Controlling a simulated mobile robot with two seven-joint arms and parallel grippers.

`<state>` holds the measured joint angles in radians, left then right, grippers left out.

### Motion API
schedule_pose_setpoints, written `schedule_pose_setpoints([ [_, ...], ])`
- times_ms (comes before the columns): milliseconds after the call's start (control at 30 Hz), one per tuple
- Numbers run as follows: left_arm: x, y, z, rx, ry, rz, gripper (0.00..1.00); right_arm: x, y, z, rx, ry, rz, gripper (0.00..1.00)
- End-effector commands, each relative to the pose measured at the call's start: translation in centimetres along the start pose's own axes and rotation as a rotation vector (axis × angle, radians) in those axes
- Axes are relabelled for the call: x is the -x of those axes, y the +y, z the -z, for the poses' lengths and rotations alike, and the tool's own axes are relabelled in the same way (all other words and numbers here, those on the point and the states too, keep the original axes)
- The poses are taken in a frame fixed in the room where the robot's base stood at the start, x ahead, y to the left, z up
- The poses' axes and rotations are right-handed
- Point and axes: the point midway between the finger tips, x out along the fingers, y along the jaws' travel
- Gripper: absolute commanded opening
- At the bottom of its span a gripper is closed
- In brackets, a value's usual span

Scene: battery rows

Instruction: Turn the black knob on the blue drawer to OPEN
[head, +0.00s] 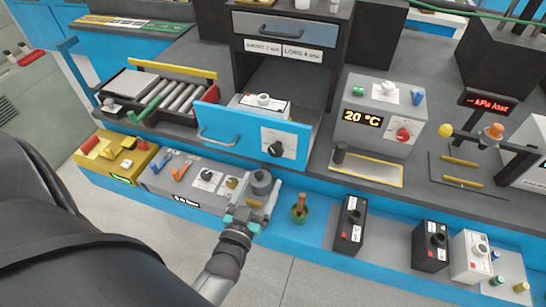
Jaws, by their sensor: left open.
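The blue drawer (228,124) is slid out from the dark cabinet in the middle of the bench. The black knob (275,149) sits on a pale plate at the right of its front. The plate's markings are too small to read, so I cannot tell the knob's setting. My left gripper (258,198) is open, below and slightly left of the knob and apart from it in the picture. A grey cylinder (261,181) shows by its fingers; I cannot tell whether they touch. My right gripper is out of view.
A bar handle (217,138) is on the drawer front's left. A grey 20 °C box (379,118) stands right of the drawer, a roller tray (165,92) left. Below are a grey control box (180,180), a green-based brown item (299,207) and black boxes (350,226).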

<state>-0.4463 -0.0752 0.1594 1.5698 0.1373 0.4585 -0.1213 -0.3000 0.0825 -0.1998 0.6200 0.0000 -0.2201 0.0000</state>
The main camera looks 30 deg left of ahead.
Motion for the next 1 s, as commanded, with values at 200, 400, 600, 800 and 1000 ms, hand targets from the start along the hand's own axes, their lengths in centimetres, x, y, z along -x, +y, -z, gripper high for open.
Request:
schedule_pose_setpoints([
  [200, -4.1, 0.0, 0.0, -0.001, 0.002, -0.001, 0.84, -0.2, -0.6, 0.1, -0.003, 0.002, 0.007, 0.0],
  [400, -7.2, 0.0, 0.0, -0.001, 0.001, -0.001, 0.84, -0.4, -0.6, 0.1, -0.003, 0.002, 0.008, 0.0],
  [600, -8.8, 0.0, -0.1, -0.001, -0.001, -0.001, 0.84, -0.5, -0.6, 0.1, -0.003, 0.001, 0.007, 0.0],
  [800, -9.3, 0.0, -0.1, -0.001, -0.002, -0.001, 0.84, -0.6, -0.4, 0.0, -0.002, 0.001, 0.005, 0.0],
  [1000, -9.2, 0.0, -0.1, -0.001, -0.002, -0.001, 0.82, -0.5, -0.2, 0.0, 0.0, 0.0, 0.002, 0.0],
])
